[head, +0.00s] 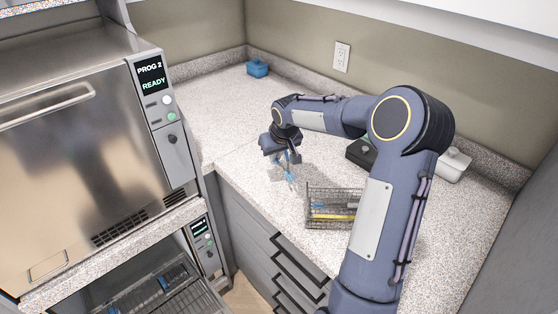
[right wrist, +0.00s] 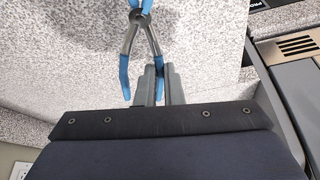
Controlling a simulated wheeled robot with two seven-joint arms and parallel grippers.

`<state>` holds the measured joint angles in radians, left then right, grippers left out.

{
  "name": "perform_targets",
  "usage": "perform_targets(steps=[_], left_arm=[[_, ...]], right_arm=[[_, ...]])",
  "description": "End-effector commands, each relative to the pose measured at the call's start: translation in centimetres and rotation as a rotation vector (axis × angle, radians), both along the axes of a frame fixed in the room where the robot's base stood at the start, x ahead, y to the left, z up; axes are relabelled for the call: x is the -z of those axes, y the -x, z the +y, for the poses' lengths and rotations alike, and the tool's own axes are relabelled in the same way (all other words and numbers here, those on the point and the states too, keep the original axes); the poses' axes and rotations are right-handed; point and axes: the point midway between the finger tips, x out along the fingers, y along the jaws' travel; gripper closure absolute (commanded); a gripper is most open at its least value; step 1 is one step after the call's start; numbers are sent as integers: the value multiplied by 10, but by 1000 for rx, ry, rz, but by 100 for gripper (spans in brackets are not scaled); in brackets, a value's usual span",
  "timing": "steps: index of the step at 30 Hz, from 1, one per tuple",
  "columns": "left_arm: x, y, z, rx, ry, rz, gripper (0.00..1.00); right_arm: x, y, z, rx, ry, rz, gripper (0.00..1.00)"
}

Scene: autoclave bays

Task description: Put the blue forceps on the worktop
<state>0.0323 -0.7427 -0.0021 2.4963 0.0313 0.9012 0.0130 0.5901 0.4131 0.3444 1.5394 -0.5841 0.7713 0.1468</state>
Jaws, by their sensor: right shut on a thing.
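The blue forceps (head: 290,176) hang from my right gripper (head: 284,158) over the speckled worktop (head: 245,160), left of the wire basket. In the right wrist view the forceps (right wrist: 131,42) have grey metal near the pivot and blue handles. One blue handle is between the fingers of my right gripper (right wrist: 158,75), which is shut on it. A shadow lies on the worktop near the forceps; I cannot tell how large the gap below them is. My left gripper is in neither view.
A wire basket (head: 323,190) with blue and yellow instruments stands right of the forceps. A dark device (head: 360,152) and a white container (head: 453,165) stand behind my right arm. A blue box (head: 257,68) sits in the far corner. The autoclave (head: 85,140) is at left.

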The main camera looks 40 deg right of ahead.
Motion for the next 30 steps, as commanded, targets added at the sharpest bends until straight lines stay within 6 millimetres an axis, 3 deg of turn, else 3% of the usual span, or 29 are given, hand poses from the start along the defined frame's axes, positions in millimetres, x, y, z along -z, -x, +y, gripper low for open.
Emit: perform_targets(steps=[8,15,26,27,30], left_arm=[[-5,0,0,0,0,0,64],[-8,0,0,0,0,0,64],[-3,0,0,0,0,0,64],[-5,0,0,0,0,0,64],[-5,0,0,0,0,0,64]], right_arm=[[16,-5,-13,1,0,1,100],[48,-6,-15,-1,0,1,100],[54,-6,-15,-1,1,-1,100],[52,-6,-15,0,1,-1,87],[52,-6,-15,0,1,0,74]])
